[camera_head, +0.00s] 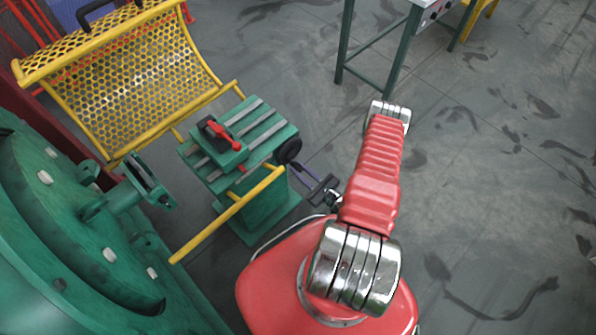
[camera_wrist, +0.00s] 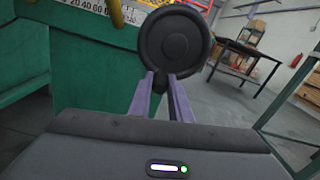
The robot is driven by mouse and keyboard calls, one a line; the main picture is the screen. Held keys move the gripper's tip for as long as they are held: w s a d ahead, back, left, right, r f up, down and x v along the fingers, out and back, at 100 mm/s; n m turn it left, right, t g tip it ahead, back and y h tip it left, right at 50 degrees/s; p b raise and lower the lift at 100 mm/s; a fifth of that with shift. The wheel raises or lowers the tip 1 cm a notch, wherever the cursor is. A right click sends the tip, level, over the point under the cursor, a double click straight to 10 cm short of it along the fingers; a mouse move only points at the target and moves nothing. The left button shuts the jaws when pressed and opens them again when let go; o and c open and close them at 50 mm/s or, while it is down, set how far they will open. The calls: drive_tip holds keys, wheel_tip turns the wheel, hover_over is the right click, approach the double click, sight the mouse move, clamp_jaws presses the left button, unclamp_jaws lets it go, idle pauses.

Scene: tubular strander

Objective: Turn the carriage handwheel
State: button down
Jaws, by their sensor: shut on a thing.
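The carriage handwheel (camera_head: 288,150) is a black disc on the right side of the green carriage (camera_head: 262,122) with grey slots. In the wrist view the handwheel (camera_wrist: 173,42) fills the upper middle, face towards me. My gripper (camera_head: 298,166) reaches it from the lower right. In the wrist view the two purple fingers of my gripper (camera_wrist: 161,78) are at the wheel's lower rim, closed around a small dark part there, which looks like the wheel's handle. The fingers largely hide that part.
A red-handled clamp (camera_head: 219,135) sits on top of the carriage. A yellow bar (camera_head: 230,213) crosses in front of it, and a yellow mesh guard (camera_head: 130,75) stands behind. A green machine drum (camera_head: 60,240) is at left.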

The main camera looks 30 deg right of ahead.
drive_tip(key=shift+d+f+n, duration=0.15)
drive_tip(key=shift+d+n, duration=0.15)
drive_tip(key=shift+n, duration=0.5)
drive_tip(key=c, duration=1.6)
unclamp_jaws()
drive_tip(key=shift+w+d, duration=0.1)
drive_tip(key=shift+s+d, duration=0.4)
drive_tip(key=shift+s, duration=1.85)
drive_tip(key=shift+s+d, duration=0.45)
drive_tip(key=shift+s, duration=1.85)
drive_tip(key=shift+s+d, duration=0.4)
drive_tip(key=shift+s, duration=1.85)
